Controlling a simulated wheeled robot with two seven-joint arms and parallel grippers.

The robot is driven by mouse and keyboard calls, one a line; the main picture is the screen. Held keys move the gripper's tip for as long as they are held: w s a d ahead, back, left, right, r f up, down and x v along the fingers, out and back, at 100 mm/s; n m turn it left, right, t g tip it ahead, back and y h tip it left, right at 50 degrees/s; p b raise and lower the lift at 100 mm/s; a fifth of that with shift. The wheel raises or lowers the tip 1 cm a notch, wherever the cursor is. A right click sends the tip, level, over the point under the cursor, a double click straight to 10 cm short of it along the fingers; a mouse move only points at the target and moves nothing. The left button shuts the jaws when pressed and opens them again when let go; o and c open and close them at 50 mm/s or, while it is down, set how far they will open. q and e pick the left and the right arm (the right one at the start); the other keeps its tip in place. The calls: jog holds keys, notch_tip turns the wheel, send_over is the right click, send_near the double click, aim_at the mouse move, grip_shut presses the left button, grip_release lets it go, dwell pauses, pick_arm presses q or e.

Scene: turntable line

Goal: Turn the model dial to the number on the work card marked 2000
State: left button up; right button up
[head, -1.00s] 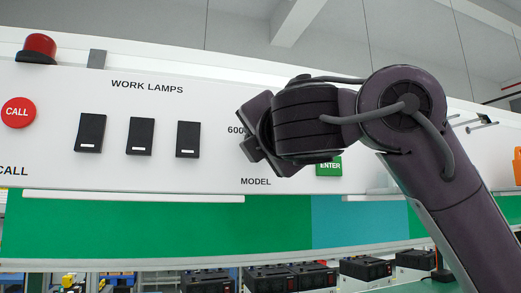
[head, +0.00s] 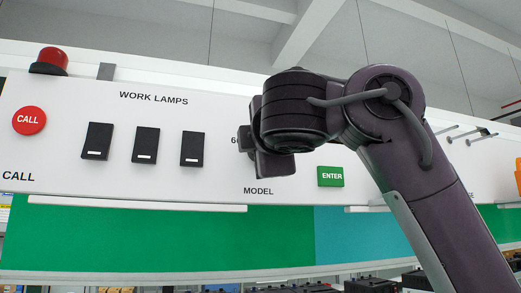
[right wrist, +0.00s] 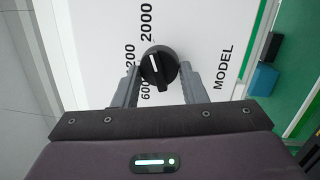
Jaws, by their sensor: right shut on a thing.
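The model dial (right wrist: 158,67) is a black round knob with a white mark, on the white panel above the word MODEL. In the right wrist view, turned sideways, its mark points up and slightly left, roughly toward the printed 2000 (right wrist: 147,20). My right gripper (right wrist: 160,72) is shut on the dial, one finger on each side. In the head view my right wrist (head: 290,120) hides the dial and most of its numbers. No work card can be made out. My left gripper is not in view.
A green ENTER button (head: 330,177) is right of the dial. Several black lamp switches (head: 145,145), a red CALL button (head: 29,121) and a red beacon (head: 50,60) are to the left. A white ledge (head: 130,203) runs below the panel.

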jog(key=o, duration=1)
jog(key=shift+d, duration=0.1)
jog(key=shift+c, duration=0.2)
jog(key=b+v, duration=0.5)
jog(key=v, duration=0.2)
jog(key=shift+s, duration=0.4)
jog(key=shift+d, duration=0.1)
jog(key=shift+f, duration=0.1)
